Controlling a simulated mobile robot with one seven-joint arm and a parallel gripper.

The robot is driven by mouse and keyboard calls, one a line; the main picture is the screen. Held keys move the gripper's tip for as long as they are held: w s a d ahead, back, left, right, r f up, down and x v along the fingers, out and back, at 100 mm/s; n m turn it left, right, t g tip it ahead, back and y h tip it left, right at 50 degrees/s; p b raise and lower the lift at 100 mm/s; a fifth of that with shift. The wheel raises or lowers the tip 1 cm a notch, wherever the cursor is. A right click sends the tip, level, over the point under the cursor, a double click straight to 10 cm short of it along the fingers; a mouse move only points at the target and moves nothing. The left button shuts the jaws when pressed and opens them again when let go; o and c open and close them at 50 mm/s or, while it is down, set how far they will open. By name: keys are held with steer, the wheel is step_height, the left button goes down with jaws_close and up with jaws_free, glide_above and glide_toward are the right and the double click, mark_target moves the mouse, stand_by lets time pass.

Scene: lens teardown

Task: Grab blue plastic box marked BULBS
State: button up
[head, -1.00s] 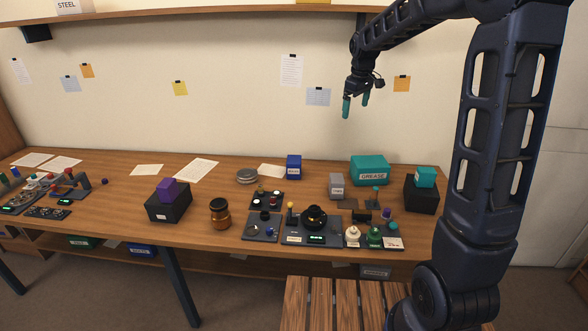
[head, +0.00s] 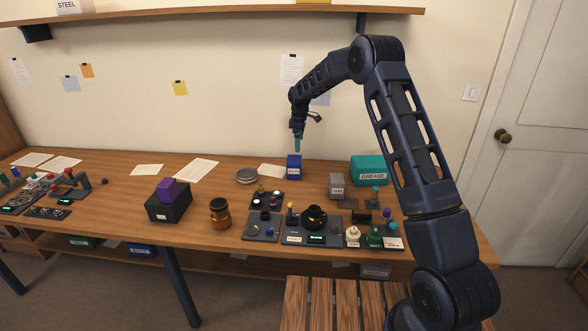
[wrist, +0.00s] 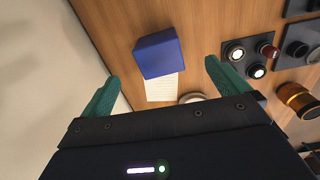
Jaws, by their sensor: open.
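A small blue box (head: 294,168) with a white label stands at the back of the workbench, near the wall. The label is too small to read surely. My gripper (head: 297,143) is right above the box in the head view, pointing down. In the wrist view the blue box (wrist: 158,55) lies ahead, between the lines of the two teal fingers. The fingers (wrist: 160,82) are spread wide and empty, apart from the box. Another blue box (head: 142,250) sits on the shelf under the bench, at the left.
A teal GREASE box (head: 370,168) and a grey box (head: 337,185) stand to the right of the blue box. Small parts on dark trays (head: 262,227) are in front. The wall is close behind.

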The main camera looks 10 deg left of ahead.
mark_target(294, 166)
steer(key=shift+n, duration=0.5)
steer(key=a+f, duration=0.2)
steer(key=f, duration=0.1)
steer(key=w+f, duration=0.1)
steer(key=shift+a+f, duration=0.2)
steer(key=shift+a, duration=0.2)
steer(key=f, duration=1)
steer(key=shift+d+f, duration=0.2)
steer(key=shift+f, duration=0.05)
steer(key=c, duration=1.1)
steer(key=shift+o, duration=0.2)
steer(key=shift+r, duration=0.15)
